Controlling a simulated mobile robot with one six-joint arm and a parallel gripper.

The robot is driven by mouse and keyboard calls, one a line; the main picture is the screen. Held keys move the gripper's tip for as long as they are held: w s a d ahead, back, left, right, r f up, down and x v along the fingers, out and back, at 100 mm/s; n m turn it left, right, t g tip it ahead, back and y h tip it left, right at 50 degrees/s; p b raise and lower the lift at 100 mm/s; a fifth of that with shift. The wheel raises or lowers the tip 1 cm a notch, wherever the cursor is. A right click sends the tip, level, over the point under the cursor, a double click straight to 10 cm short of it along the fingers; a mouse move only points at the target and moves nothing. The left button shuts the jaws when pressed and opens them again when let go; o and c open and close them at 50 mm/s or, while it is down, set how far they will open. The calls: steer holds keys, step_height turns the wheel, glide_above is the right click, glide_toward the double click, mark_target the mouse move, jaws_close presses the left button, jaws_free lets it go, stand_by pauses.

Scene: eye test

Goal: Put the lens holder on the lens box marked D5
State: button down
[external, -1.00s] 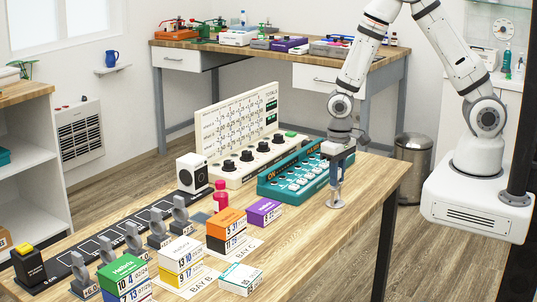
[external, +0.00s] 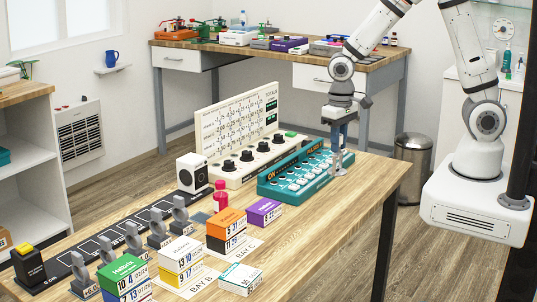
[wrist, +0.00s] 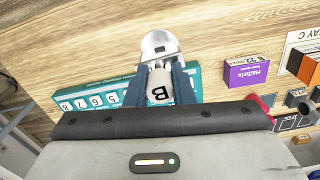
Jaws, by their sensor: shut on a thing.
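My gripper (external: 341,143) is shut on a pale grey piece with a shiny metallic end (external: 340,164), above the right part of the table by the teal panel. In the wrist view it sits between my dark blue fingers and bears a letter B (wrist: 159,88); I take it for the lens holder. Small boxes stand on the table: purple (external: 264,211), orange (external: 226,222), white and yellow (external: 181,252), green (external: 123,269) and a low white one (external: 240,279). The purple box also shows in the wrist view (wrist: 247,73). I cannot read a D5 mark on any.
A teal button panel (external: 295,174) and a cream console with knobs (external: 240,165) stand behind the boxes. A black rail (external: 103,243) with several grey round-topped stands runs at left, with a red bottle (external: 221,195) nearby. The table's (external: 335,215) right front is clear.

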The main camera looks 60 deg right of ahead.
steer(key=w+a+r, duration=0.1)
steer(key=w+a, duration=0.1)
steer(key=a, duration=0.8)
steer(key=w+a+r, duration=0.1)
steer(key=w+a, duration=0.2)
steer(key=a, duration=0.7)
steer(key=s+a+m, duration=0.1)
steer(key=s+a, duration=0.3)
steer(key=a, duration=0.7)
steer(key=s+a, duration=0.4)
steer(key=a, duration=0.8)
step_height(320, 180, down, 9)
steer(key=shift+r+p, duration=0.1)
steer(key=shift+p, duration=0.7)
steer(key=shift+f, duration=0.25)
steer(key=c, duration=1.3)
jaws_free()
steer(key=shift+r, duration=0.1)
steer(key=shift+o, duration=0.2)
